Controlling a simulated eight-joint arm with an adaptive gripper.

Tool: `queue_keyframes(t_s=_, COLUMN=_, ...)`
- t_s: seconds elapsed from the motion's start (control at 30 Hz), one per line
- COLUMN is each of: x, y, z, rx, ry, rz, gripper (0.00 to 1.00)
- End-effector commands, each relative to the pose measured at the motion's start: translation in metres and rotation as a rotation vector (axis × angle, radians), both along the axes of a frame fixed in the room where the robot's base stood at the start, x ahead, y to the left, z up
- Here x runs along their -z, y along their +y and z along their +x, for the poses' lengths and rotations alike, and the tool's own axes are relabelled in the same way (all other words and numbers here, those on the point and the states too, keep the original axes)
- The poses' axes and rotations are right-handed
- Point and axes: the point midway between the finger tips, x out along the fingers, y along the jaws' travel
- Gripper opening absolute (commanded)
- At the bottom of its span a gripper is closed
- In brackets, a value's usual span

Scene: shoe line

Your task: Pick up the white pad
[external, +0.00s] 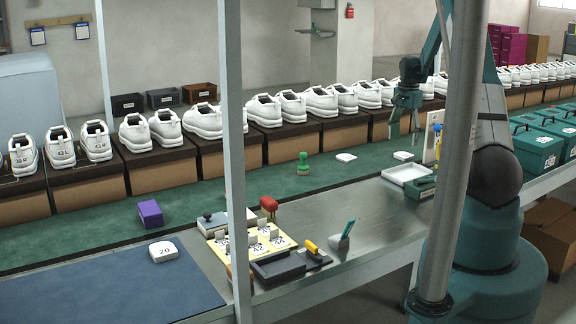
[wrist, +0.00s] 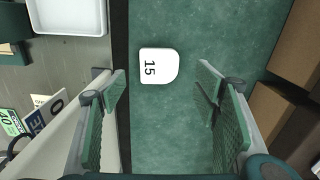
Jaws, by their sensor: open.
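A white pad marked 15 (wrist: 159,65) lies flat on the green belt in the wrist view. In the external view a white pad (external: 403,155) lies on the belt below my gripper (external: 404,122) and looks like the same one. My gripper is open and empty, pointing down above the belt. In the wrist view its fingers (wrist: 161,88) are spread wider than the pad, which shows between and slightly beyond the tips. Two other white pads show in the external view: one farther left on the belt (external: 346,157), and one marked 20 (external: 163,251) on the blue mat.
A white tray (external: 407,173) sits beside the belt near my gripper and shows in the wrist view (wrist: 68,15). A green stamp-like object (external: 303,164) and purple block (external: 150,213) stand on the belt. Shoes on brown boxes (external: 296,143) line its far side.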

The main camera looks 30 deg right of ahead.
Motion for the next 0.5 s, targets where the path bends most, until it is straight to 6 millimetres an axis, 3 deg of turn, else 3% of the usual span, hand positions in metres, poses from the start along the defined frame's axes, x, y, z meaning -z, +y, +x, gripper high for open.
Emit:
queue_keyframes(t_s=0.13, x=0.0108, y=-0.0002, z=0.0, rx=0.0, ry=0.0, rz=0.0, gripper=0.61)
queue_keyframes(t_s=0.5, x=0.0127, y=-0.0001, z=-0.0002, rx=0.0, ry=0.0, rz=0.0, gripper=0.61)
